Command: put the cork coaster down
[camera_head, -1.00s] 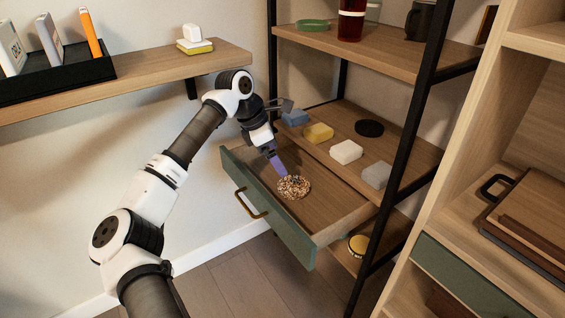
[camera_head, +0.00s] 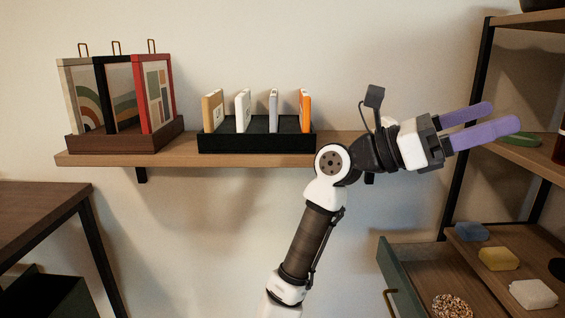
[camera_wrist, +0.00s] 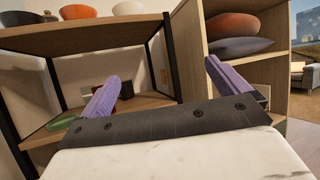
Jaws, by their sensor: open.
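The speckled cork coaster (camera_head: 453,306) lies in the open green-fronted drawer (camera_head: 401,281), low in the head view and partly cut off by the bottom edge. My gripper (camera_head: 505,116) is raised well above the drawer, its two purple fingers pointing right toward the shelf unit. The fingers are apart with nothing between them. In the wrist view my gripper (camera_wrist: 165,90) also shows spread, empty fingers, and the coaster is out of sight there.
A black tray (camera_head: 257,142) of upright thin items and a wooden holder (camera_head: 125,140) of framed pictures stand on the wall shelf. Blue (camera_head: 471,232), yellow (camera_head: 498,258) and white (camera_head: 533,293) blocks lie beside the drawer. A green dish (camera_head: 520,139) sits near my fingertips.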

